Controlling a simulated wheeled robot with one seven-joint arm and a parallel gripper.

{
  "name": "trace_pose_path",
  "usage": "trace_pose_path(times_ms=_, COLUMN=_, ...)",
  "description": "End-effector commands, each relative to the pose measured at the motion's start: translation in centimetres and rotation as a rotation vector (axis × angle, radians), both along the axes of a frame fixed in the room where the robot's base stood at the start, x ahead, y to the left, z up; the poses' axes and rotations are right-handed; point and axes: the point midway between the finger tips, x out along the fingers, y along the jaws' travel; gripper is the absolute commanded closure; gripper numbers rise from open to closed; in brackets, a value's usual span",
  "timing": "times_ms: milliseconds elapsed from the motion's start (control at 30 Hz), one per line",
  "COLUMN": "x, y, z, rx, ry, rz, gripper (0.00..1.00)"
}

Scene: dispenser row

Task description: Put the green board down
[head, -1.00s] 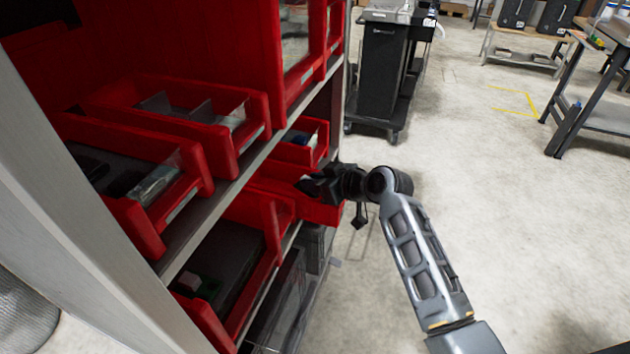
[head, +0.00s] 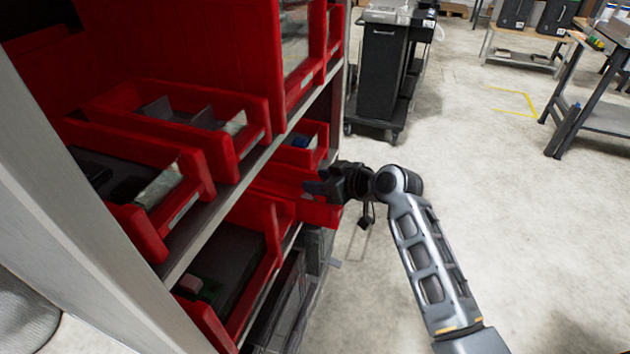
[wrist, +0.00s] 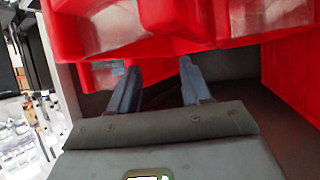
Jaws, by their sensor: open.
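My gripper (head: 318,188) is at the front of the red bins on the shelf, right of centre in the head view. In the wrist view my gripper (wrist: 157,72) has its two bluish fingers apart, with nothing visible between them. Their tips point at the underside of red bins. No green board can be made out for certain. A small dark green piece (head: 208,290) lies in the lower left red bin (head: 262,275) beside a pinkish block (head: 190,284), well away from my gripper. I cannot tell whether it is the board.
Several red bins (head: 225,140) fill the shelf rack, whose pale side post (head: 75,190) stands at the left. Clear boxes (head: 278,305) sit below. A dark cart (head: 380,75) and a workbench (head: 590,110) stand farther back.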

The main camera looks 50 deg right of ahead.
Motion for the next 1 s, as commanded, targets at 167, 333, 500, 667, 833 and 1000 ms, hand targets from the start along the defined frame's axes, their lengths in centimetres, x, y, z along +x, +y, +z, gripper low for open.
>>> trace_pose_path(times_ms=167, x=-3.7, y=0.1, z=1.7, rx=0.0, ry=0.0, rz=-0.001, gripper=0.52)
trace_pose_path(times_ms=333, x=-6.5, y=0.3, z=3.3, rx=-0.001, ry=0.001, rz=0.0, gripper=0.52)
trace_pose_path(times_ms=500, x=-8.3, y=0.3, z=4.3, rx=0.0, ry=0.001, rz=0.0, gripper=0.52)
trace_pose_path(times_ms=667, x=-9.0, y=0.3, z=4.7, rx=0.001, ry=0.001, rz=0.001, gripper=0.52)
trace_pose_path(times_ms=833, x=-9.1, y=0.4, z=4.6, rx=0.001, ry=0.003, rz=0.0, gripper=0.52)
trace_pose_path(times_ms=1000, x=-10.7, y=2.5, z=2.8, rx=0.002, ry=0.022, rz=-0.034, gripper=0.52)
